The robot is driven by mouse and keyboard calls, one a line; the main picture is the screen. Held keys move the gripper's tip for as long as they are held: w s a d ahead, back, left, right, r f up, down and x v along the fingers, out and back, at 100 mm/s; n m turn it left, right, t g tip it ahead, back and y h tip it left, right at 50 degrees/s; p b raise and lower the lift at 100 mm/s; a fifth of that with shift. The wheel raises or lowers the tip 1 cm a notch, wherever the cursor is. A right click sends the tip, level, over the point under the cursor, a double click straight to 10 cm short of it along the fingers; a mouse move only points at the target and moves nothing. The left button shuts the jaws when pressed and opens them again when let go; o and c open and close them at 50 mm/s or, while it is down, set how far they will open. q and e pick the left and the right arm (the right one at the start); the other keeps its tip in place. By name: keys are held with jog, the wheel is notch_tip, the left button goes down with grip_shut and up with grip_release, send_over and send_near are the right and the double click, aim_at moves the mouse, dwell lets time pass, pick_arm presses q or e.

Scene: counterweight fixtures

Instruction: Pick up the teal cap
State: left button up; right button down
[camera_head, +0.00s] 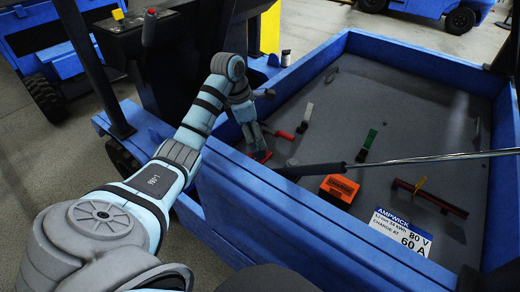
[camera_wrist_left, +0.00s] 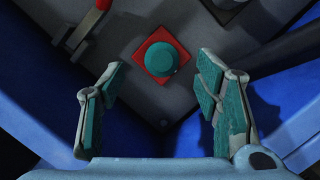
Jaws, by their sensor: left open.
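The teal cap (camera_wrist_left: 161,59) is round and sits on a red square base (camera_wrist_left: 148,48) on the grey panel in the left wrist view. My left gripper (camera_wrist_left: 158,82) is open and empty, its teal-padded fingers apart on either side below the cap in the picture. The cap shows ahead of the gap between the fingers, roughly centred. In the head view my left gripper (camera_head: 257,148) reaches down inside the blue-walled bay, just over the red base (camera_head: 263,157). The cap is mostly hidden there by the gripper. My right gripper is not in view.
A red-handled lever (camera_head: 284,135) is close to the left gripper. A white-handled lever (camera_head: 305,117), a green-handled lever (camera_head: 367,145), an orange box (camera_head: 339,189) and a dark rod (camera_head: 320,168) are further right. A blue wall (camera_head: 270,215) borders the bay.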

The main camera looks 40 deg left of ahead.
pick_arm(q)
jog(key=x, duration=0.3)
jog(key=shift+w+d+f, duration=0.15)
jog(key=shift+d+f, duration=0.05)
jog(key=shift+f, duration=0.15)
jog(key=shift+d+f, duration=0.1)
jog(key=shift+f, duration=0.25)
jog(key=shift+r, duration=0.1)
jog(key=c, duration=0.8)
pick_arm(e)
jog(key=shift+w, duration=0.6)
